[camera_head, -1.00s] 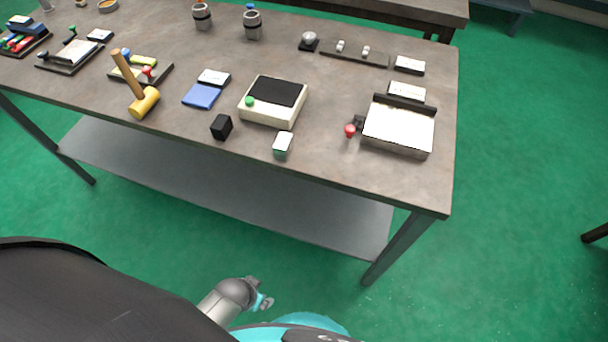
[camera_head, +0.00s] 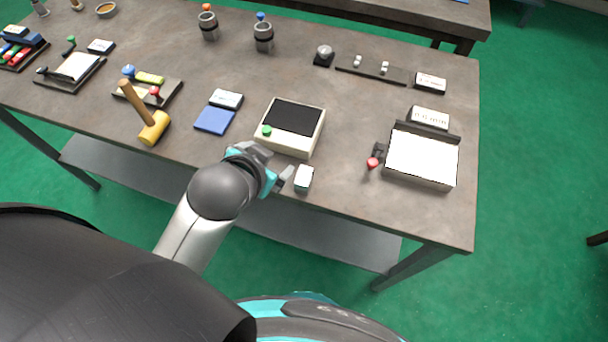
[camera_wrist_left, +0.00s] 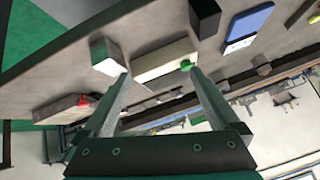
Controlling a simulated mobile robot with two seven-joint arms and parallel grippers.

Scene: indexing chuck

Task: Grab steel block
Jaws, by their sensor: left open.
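The steel block (camera_head: 304,179), small with a pale shiny top, stands near the front edge of the bench, in front of the cream box. My left gripper (camera_head: 276,173) is just left of it, open and empty. In the left wrist view the open fingers (camera_wrist_left: 159,73) point toward the bench, and the steel block (camera_wrist_left: 107,56) appears by the left fingertip. I cannot tell whether they touch. My right gripper is not in view.
The cream box with a dark top and green button (camera_head: 291,127) stands just behind. A black block (camera_wrist_left: 205,17) shows in the wrist view. A white-topped tray with a red knob (camera_head: 421,158) is to the right. A mallet (camera_head: 149,120) lies left.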

